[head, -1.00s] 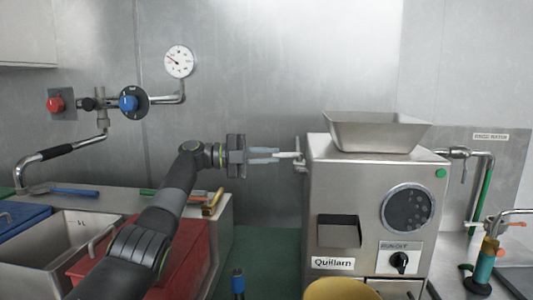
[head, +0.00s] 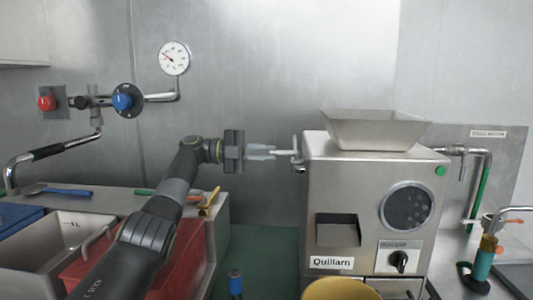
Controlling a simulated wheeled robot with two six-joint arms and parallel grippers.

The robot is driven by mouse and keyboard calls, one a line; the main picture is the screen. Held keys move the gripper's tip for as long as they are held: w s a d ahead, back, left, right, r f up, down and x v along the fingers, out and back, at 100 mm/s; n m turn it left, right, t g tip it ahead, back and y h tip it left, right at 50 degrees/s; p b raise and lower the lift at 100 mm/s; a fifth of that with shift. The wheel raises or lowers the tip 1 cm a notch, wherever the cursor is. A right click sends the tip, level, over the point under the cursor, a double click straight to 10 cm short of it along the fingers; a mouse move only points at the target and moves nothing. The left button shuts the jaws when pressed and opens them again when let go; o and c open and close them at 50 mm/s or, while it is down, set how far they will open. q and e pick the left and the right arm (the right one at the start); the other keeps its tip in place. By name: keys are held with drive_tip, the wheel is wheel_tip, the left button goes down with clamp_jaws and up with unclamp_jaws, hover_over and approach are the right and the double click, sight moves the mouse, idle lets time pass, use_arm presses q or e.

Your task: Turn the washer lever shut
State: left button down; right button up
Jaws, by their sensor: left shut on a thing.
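A small pale lever (head: 296,153) sticks out from the upper left side of the steel Quillarn grinder (head: 320,195). It has a short arm pointing left and a short upright part. My left gripper (head: 274,152) comes in level from the left, and its pale fingers are shut on the lever's left end. The exact contact is small and partly hidden by the fingers. A second lever-like tap (head: 462,167) hangs from the pipe at the grinder's right side, untouched. My right gripper does not show.
A steel hopper (head: 375,130) tops the grinder, and a yellow bowl (head: 340,289) stands in front. Wall valves and a gauge (head: 174,58) are behind.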

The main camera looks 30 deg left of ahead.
use_arm(q)
drive_tip(key=c, duration=1.5)
unclamp_jaws()
drive_tip(key=shift+w, duration=0.1)
drive_tip(key=shift+o, duration=0.2)
drive_tip(key=v, duration=0.7)
drive_tip(key=shift+a, duration=0.2)
